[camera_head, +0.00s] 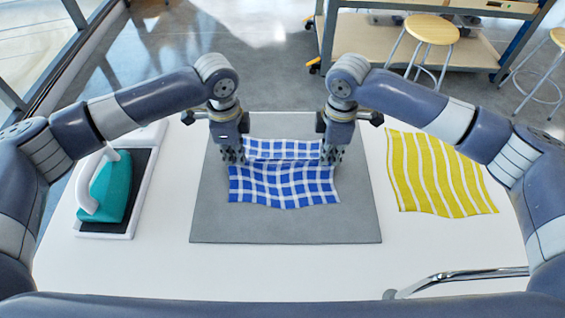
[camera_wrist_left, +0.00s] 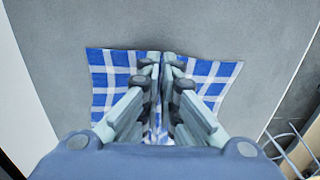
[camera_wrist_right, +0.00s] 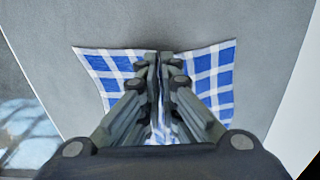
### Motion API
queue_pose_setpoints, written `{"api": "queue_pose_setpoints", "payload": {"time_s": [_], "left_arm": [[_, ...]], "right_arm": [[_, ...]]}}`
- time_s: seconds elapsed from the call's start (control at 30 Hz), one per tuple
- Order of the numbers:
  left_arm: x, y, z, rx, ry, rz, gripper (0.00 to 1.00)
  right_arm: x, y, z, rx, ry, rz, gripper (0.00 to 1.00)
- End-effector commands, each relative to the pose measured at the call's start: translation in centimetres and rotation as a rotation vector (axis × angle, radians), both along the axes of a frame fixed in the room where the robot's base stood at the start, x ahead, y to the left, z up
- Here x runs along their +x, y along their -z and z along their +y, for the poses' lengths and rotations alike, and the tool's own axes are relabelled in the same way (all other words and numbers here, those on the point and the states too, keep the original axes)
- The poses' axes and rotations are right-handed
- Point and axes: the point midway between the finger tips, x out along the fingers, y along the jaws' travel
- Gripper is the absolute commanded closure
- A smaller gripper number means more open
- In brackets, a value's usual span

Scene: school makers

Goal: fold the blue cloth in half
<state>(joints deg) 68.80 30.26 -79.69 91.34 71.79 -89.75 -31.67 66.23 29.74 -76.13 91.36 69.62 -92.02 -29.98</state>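The blue cloth (camera_head: 284,187), checked with white, lies on a grey mat (camera_head: 284,230). Its far part (camera_head: 284,149) is raised in a fold between my two grippers, and its near part lies fairly flat. My left gripper (camera_head: 233,157) is at the cloth's left edge, and my right gripper (camera_head: 331,156) is at its right edge. In the left wrist view, the fingers (camera_wrist_left: 163,62) are together with cloth pinched between them. In the right wrist view, the fingers (camera_wrist_right: 160,62) are likewise together on the cloth. The pinched parts are mostly hidden by the fingers.
A teal iron (camera_head: 112,190) stands on a dark-and-white rest at the left of the white table (camera_head: 300,278). A yellow striped cloth (camera_head: 437,176) lies at the right. A metal bar (camera_head: 455,278) is near the front right. The mat's near part is bare.

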Motion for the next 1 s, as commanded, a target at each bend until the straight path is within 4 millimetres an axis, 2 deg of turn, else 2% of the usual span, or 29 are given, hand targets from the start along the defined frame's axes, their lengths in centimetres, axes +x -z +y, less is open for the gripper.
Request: {"api": "queue_pose_setpoints", "payload": {"time_s": [0.03, 0.13, 0.67, 1.0], "left_arm": [[0.0, -0.7, 0.1, 0.002, -0.001, 0.0, 1.0], [0.0, -1.0, 0.1, 0.002, -0.001, 0.0, 1.0], [0.0, -1.4, 0.0, 0.001, -0.001, 0.0, 1.0], [0.0, -4.4, 0.0, 0.001, 0.0, 0.001, 1.0]], "right_arm": [[0.0, -0.7, -0.1, -0.002, 0.002, -0.001, 1.0], [0.0, -1.0, -0.1, -0.002, 0.002, -0.001, 1.0], [0.1, -1.4, -0.1, -0.001, 0.002, -0.002, 1.0], [0.1, -4.4, 0.0, -0.001, 0.001, -0.002, 1.0]]}}
